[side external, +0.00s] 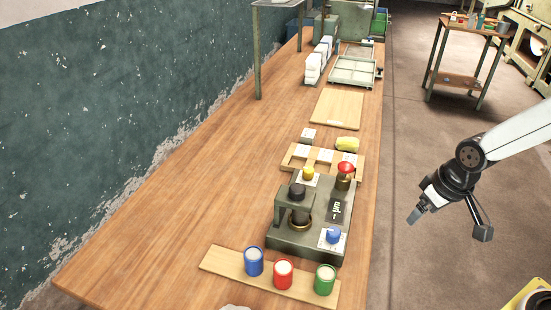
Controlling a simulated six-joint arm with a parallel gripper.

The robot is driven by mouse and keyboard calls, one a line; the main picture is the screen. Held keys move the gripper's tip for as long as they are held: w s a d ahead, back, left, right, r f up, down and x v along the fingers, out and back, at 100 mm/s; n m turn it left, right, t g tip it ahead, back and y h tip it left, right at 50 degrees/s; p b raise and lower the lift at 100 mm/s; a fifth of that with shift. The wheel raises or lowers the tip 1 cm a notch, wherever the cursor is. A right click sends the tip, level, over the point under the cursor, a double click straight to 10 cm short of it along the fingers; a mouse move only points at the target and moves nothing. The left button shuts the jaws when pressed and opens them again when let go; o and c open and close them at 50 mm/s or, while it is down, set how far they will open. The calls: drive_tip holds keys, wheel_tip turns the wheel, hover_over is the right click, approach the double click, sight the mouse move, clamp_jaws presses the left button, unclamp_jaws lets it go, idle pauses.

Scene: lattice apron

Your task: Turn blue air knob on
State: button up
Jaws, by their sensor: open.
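The blue air knob (333,236) sits on a white plate at the front right corner of a dark green machine box (312,243) on the wooden bench. Which way the knob is turned is too small to tell. My gripper (414,216) is open and empty in the air over the floor, to the right of the bench edge and apart from the knob. It points down and left.
A yellow knob (308,173), a red knob (345,168) and a black-topped press (297,191) stand on the same box. Blue (254,262), red (283,274) and green (325,280) cups stand on a board in front. The bench's left side is clear.

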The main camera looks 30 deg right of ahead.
drive_tip(key=m, duration=0.1)
drive_tip(key=m+g+y, duration=0.3)
drive_tip(key=m+y, duration=0.2)
drive_tip(key=m, duration=1.2)
approach(335, 230)
drive_tip(key=shift+s+a+f, duration=0.2)
drive_tip(key=shift+a+f, duration=0.4)
drive_tip(key=shift+f, duration=0.25)
drive_tip(key=shift+f, duration=0.15)
drive_tip(key=shift+h, duration=0.3)
drive_tip(key=shift+x, duration=3.7)
drive_tip(key=shift+w+a, duration=0.1)
clamp_jaws()
